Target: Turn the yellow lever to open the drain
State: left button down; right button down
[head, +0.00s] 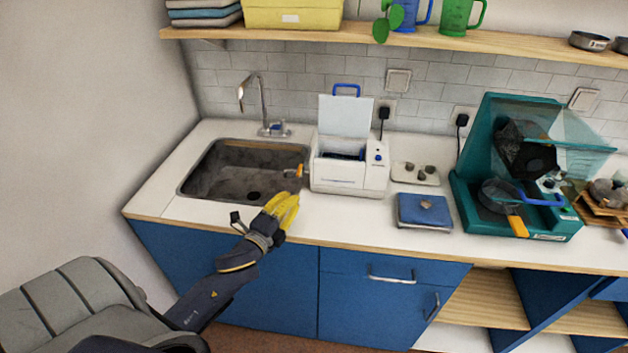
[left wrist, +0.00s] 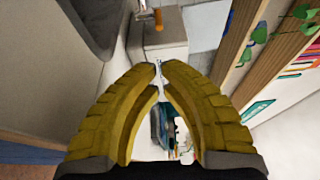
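The yellow-orange lever (head: 299,170) sticks out low on the left side of the white machine (head: 338,175), beside the sink. It also shows at the top of the left wrist view (left wrist: 158,19). My left gripper (head: 287,203) has yellow fingers and is over the counter's front edge, in front of the lever and apart from it. In the left wrist view its fingertips (left wrist: 160,65) come nearly together, with nothing between them. My right gripper is not in view.
The sink (head: 187,184) with a tap (head: 265,105) lies left of the machine. The machine's lid (head: 345,116) stands open. A blue box (head: 424,211) and a teal machine (head: 468,200) stand to the right. The counter front before the white machine is clear.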

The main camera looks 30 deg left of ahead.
aim_at(300, 170)
pick_arm(q)
jog(key=shift+a, duration=0.15)
jog(key=shift+w, duration=0.2)
jog(key=shift+w+a, duration=0.2)
jog(key=shift+w, duration=4.65)
